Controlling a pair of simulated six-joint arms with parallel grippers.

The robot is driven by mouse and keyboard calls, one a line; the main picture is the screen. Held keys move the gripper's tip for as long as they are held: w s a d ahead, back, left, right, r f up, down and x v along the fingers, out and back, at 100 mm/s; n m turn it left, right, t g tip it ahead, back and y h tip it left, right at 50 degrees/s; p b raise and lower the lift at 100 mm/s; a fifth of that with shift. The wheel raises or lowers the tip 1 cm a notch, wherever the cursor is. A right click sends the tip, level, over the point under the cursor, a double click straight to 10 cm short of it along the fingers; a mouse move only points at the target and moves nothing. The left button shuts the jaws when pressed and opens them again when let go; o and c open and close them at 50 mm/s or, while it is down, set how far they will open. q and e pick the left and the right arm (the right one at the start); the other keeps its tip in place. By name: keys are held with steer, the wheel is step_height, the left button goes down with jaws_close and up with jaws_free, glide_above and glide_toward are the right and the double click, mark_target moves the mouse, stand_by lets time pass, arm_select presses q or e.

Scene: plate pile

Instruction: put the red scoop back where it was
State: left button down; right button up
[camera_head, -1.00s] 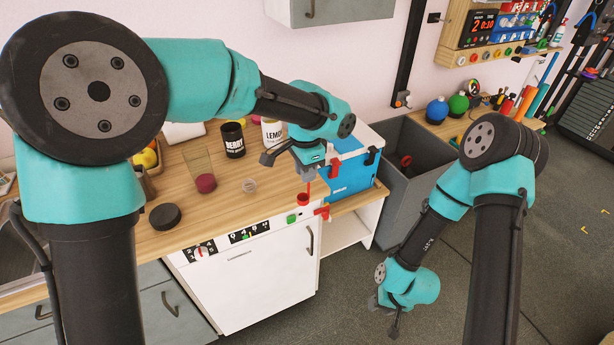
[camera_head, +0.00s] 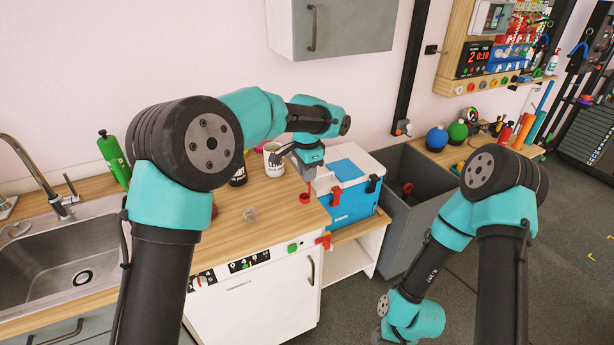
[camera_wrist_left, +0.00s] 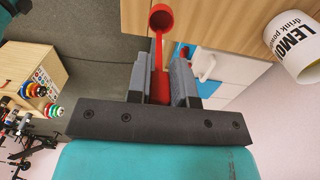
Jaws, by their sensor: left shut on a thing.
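My left gripper (camera_head: 308,174) is shut on the handle of the red scoop (camera_head: 305,197). It holds the scoop near the counter's front right, beside the blue and white cooler box (camera_head: 350,200). In the left wrist view the scoop's round cup (camera_wrist_left: 161,18) sticks out past the fingers, with its handle between them. The white LEMON drink powder tub (camera_head: 274,164) stands behind and left of the gripper; it also shows in the left wrist view (camera_wrist_left: 297,50). The dark BERRY tub (camera_head: 238,174) is partly hidden by my left arm. My right gripper is below the head view's edge.
A red fitting (camera_head: 324,240) sits at the counter's front edge. A sink (camera_head: 70,265) is at left. A grey bin (camera_head: 415,180) stands right of the cooler box.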

arm_select(q)
steer(key=w, duration=0.3)
steer(key=shift+f, duration=0.15)
steer(key=shift+f, duration=1.75)
steer(key=shift+f, duration=0.15)
steer(key=c, duration=1)
jaws_free()
step_height(320, 180, up, 12)
steer(key=shift+s+r, duration=0.1)
steer(key=shift+r, duration=0.1)
